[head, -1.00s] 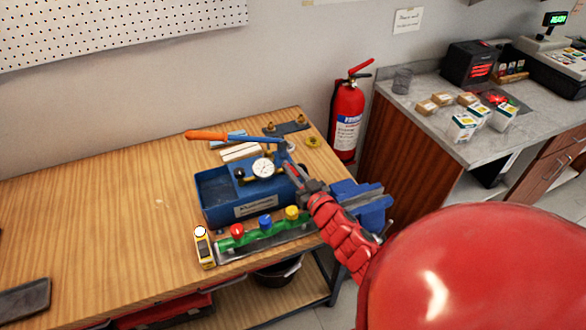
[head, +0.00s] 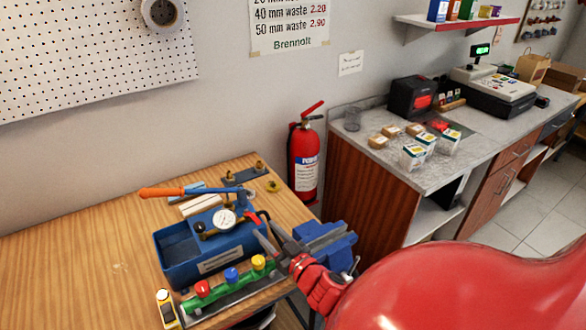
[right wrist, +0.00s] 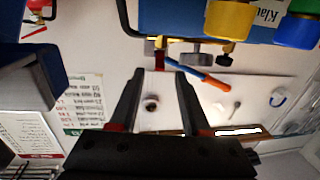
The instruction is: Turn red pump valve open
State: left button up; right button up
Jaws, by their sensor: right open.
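The blue test pump (head: 205,255) stands on the wooden bench, with a white dial gauge (head: 223,218) and an orange-handled lever (head: 165,191). A small red valve lever (head: 252,219) shows at the pump's right end, right of the gauge. My right gripper (head: 268,236) is open and empty, with its fingertips just right of the red valve. In the right wrist view the red valve (right wrist: 160,57) lies ahead of the two spread fingers (right wrist: 153,75), apart from them as far as I can tell. My left gripper is not in view.
A green manifold (head: 215,292) with red, blue and yellow caps lies in front of the pump. A blue vise (head: 325,245) is close beside my right gripper. The bench's left part is clear.

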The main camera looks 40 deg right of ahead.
jog(key=s+a+p, duration=0.1)
jog(key=s+p, duration=0.3)
jog(key=s, duration=0.7)
jog(key=shift+c, duration=0.2)
